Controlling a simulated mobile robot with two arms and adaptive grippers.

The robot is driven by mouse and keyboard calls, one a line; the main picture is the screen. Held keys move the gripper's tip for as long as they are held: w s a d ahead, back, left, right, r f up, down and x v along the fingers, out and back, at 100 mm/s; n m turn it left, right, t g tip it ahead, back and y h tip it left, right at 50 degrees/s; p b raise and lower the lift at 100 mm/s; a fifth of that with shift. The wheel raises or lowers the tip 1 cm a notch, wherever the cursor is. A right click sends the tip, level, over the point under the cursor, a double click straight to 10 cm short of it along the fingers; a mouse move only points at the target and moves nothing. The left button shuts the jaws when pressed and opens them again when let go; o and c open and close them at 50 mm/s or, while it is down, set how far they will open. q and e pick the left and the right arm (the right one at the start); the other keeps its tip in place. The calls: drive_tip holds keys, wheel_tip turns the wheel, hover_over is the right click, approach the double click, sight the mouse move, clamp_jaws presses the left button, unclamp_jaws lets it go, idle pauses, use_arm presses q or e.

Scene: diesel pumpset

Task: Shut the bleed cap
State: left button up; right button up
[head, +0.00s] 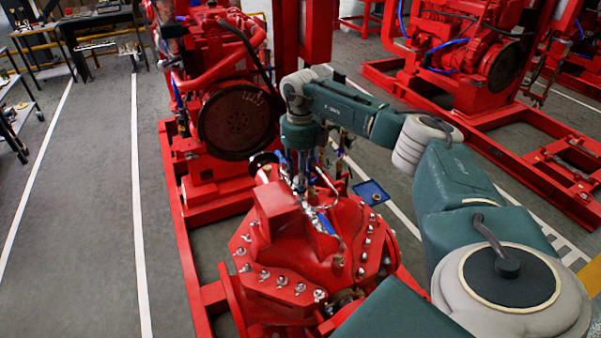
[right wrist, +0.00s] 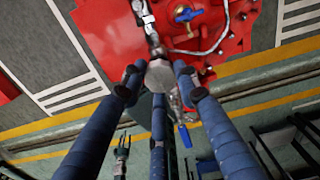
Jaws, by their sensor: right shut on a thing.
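The bleed cap (right wrist: 160,74) shows in the right wrist view as a grey, faceted cap at the end of a metal fitting on the red pump (right wrist: 105,25). My right gripper (right wrist: 159,84) has its blue fingers closed around the cap. In the head view my right gripper (head: 301,183) points down at the top of the red pump casing (head: 268,244), and the cap itself is hidden there by the fingers and fittings.
A blue valve handle (head: 326,223) and a thin bent pipe lie close by the gripper on the pump. A second blue handle (right wrist: 184,135) hangs near the fingers. The engine flywheel (head: 238,120) stands behind.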

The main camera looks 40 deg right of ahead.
drive_tip(key=shift+d+r, duration=0.1)
idle(0.4)
drive_tip(key=o, duration=1.2)
wheel_tip(320, 180, up, 12)
